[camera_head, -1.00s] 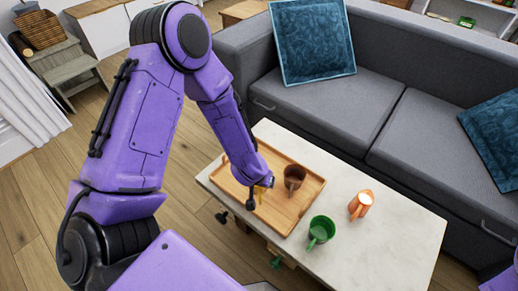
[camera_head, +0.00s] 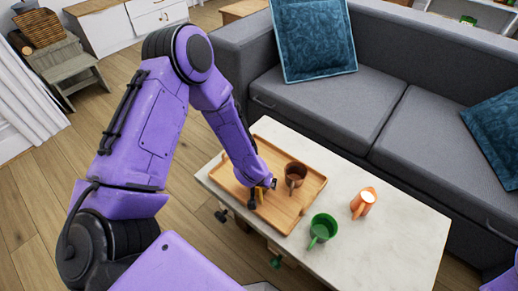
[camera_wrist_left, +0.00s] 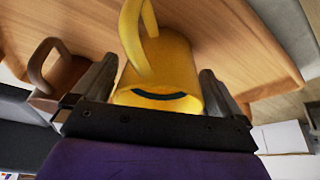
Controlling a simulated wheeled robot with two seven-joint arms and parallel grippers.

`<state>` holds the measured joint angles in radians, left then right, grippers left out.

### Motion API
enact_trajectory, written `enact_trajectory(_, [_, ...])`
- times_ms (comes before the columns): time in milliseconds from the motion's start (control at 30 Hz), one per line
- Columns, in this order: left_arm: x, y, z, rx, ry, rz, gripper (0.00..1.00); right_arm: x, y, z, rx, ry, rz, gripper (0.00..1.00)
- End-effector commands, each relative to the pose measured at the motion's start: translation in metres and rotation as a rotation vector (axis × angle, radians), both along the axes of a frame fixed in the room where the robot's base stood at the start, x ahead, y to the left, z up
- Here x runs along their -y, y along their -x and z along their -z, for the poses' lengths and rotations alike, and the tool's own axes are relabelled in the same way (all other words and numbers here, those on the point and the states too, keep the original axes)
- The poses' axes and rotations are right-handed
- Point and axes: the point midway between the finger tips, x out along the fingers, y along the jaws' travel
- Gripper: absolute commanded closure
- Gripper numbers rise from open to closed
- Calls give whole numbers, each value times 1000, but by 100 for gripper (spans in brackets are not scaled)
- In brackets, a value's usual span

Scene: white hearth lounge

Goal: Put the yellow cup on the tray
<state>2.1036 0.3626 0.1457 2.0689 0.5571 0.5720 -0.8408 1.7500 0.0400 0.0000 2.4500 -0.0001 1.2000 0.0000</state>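The yellow cup (camera_wrist_left: 175,65) is in the left wrist view, between the fingers of my left gripper (camera_wrist_left: 158,92), its handle toward the upper left. The fingers stand apart on either side of it, with a narrow gap showing at the left. In the head view only a small yellow part of the cup (camera_head: 262,191) shows under my left gripper (camera_head: 262,194), over the near left part of the wooden tray (camera_head: 287,218). The cup appears to stand on the tray, but its base is hidden. My right gripper is not in view.
A brown cup (camera_head: 295,172) stands on the tray right of my gripper; it also shows in the left wrist view (camera_wrist_left: 62,72). A green cup (camera_head: 322,228) and an orange cup (camera_head: 363,202) stand on the white table (camera_head: 385,245). A grey sofa (camera_head: 330,110) is behind.

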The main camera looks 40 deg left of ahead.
Motion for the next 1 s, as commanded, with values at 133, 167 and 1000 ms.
enact_trajectory(133, [1, 2, -14, 2, 0, 1, 0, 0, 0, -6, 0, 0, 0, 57])
enact_trajectory(167, [2, 4, -20, 2, 0, 2, 0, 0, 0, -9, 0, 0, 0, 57])
enact_trajectory(1000, [-7, 96, -65, -57, -83, -90, 0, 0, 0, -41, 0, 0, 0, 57])
